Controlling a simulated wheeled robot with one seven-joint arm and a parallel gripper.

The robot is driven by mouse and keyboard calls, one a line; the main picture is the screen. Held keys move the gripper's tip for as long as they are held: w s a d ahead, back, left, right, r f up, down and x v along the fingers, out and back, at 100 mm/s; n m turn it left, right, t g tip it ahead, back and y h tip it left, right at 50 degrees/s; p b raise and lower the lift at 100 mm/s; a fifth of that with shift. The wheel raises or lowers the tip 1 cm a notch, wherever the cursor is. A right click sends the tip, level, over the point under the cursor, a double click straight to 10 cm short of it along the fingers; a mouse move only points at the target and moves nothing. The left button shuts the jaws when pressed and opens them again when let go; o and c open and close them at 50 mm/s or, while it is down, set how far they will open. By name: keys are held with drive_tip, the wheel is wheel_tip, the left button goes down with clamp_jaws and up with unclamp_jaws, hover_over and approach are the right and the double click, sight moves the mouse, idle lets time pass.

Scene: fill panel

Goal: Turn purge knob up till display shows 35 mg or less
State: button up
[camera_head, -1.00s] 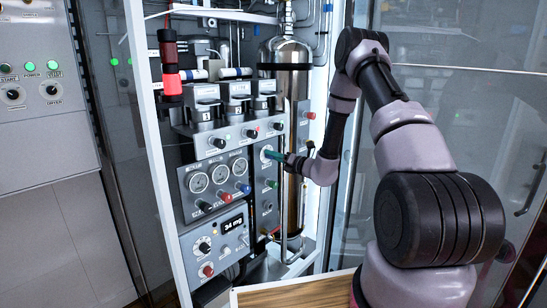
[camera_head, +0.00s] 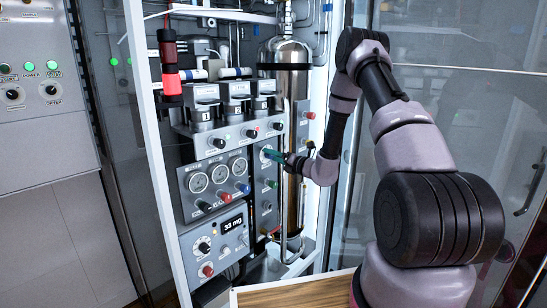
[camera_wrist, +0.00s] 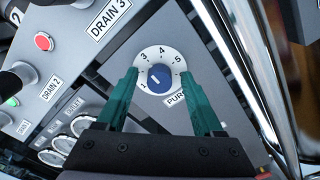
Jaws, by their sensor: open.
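The purge knob (camera_wrist: 159,77) is a blue knob on a round white dial numbered 1 to 5, with a partly covered "PUR" label below it. Its white pointer mark sits on the low-number side; the exact setting is hard to read. My gripper (camera_wrist: 159,74) is open, with one teal finger on each side of the dial. Whether either finger touches the knob is not clear. In the head view, my gripper (camera_head: 275,156) is at the panel's right column. The display (camera_head: 233,225) below the gauges reads 33 mg.
Drain knobs (camera_head: 250,133) line the ledge at upper left of my gripper. Three round gauges (camera_head: 220,174) sit to its left. A shiny metal cylinder (camera_head: 293,75) and vertical pipes stand close on the right. A wooden surface (camera_head: 290,296) is below.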

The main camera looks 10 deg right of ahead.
drive_tip(key=v, duration=1)
drive_tip(key=shift+s+d, duration=0.2)
drive_tip(key=shift+s, duration=0.05)
drive_tip(key=s+a+r+n+g+y, duration=0.4)
drive_tip(key=s+a+r+n+g, duration=0.15)
drive_tip(key=a+r+n, duration=0.45)
drive_tip(key=s+a+r+n+g+h, duration=0.2)
drive_tip(key=s+r+n+g, duration=0.5)
drive_tip(key=s+r+n, duration=0.4)
drive_tip(key=s+d+r+n+t+h, duration=0.2)
drive_tip(key=s+d+r+n+h, duration=0.2)
drive_tip(key=s+d+n+h, duration=0.1)
drive_tip(key=s+d+r+n+t+h, duration=0.3)
drive_tip(key=s+d+r+n+h, duration=0.1)
drive_tip(key=s, duration=0.6)
drive_tip(key=d+n+h, duration=0.1)
drive_tip(key=d+n, duration=0.1)
drive_tip(key=n, duration=0.1)
drive_tip(key=shift+s+n+h, duration=0.15)
drive_tip(key=shift+n+h, duration=0.15)
drive_tip(key=shift+n, duration=0.1)
